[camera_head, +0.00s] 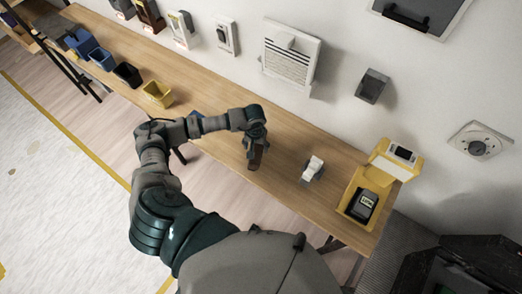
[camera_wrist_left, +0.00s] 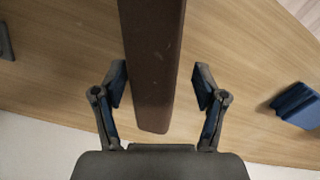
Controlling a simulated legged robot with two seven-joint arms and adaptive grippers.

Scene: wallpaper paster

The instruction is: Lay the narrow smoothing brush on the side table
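A long brown piece, likely the narrow smoothing brush (camera_wrist_left: 153,70), runs between the fingers of my left gripper (camera_wrist_left: 161,83) in the wrist view. Both fingers stand apart from its sides, with gaps showing. In the head view my left gripper (camera_head: 256,143) is over the wooden table (camera_head: 215,93), and the brown piece (camera_head: 255,160) shows just below it, near the table's front edge. I cannot tell whether it touches the tabletop. Bristles are not visible. My right gripper is not in view.
A white and grey item (camera_head: 312,170) stands to the right, then an open yellow case (camera_head: 352,208) with a dark device (camera_head: 362,205). A yellow bin (camera_head: 157,93), a black bin (camera_head: 127,74) and a blue bin (camera_head: 101,58) are farther left. The wall runs behind.

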